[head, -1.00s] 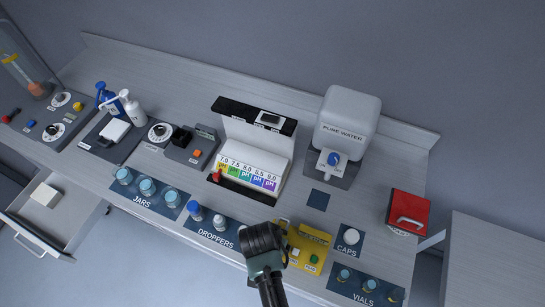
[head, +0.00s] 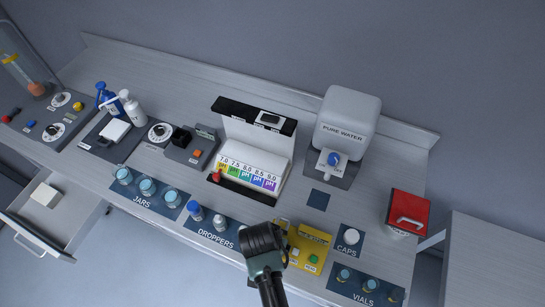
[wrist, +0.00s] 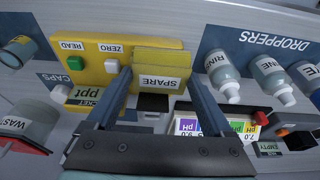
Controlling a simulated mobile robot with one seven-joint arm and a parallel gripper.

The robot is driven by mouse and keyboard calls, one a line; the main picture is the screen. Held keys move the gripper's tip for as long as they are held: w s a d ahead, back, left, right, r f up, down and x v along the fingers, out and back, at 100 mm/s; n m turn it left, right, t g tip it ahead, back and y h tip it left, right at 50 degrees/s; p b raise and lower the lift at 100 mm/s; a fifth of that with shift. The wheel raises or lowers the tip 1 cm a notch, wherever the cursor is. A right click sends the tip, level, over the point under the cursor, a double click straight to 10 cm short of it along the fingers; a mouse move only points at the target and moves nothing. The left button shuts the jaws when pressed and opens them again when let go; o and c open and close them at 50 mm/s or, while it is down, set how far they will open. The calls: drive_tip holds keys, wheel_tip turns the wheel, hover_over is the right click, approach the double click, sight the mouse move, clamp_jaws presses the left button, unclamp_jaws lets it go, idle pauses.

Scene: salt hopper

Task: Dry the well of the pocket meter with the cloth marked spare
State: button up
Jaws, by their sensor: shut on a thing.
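The pocket meter (head: 308,248) is a yellow block near the front edge of the bench in the head view. The wrist view shows its yellow face (wrist: 97,50) with a green READ button, a white ZERO button and a ppt display. My gripper (wrist: 160,80) is shut on a folded yellow cloth (wrist: 160,68) labelled SPARE. The cloth is right beside or over the meter's end; I cannot tell whether it touches. The well is not clearly seen; a dark patch shows just below the cloth in the wrist view. In the head view my gripper (head: 264,242) hides the cloth's area.
Dropper bottles (head: 208,219) stand left of the meter. A white cap (head: 351,237) and vials (head: 369,286) lie to the right. The pH comparator (head: 252,165) and pure water tank (head: 346,125) stand behind. A red-lidded container (head: 408,210) is far right. A drawer (head: 50,222) hangs open at left.

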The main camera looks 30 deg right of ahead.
drive_tip(key=shift+r, duration=0.1)
wheel_tip(320, 180, up, 7)
drive_tip(key=p, duration=0.7)
idle(0.5)
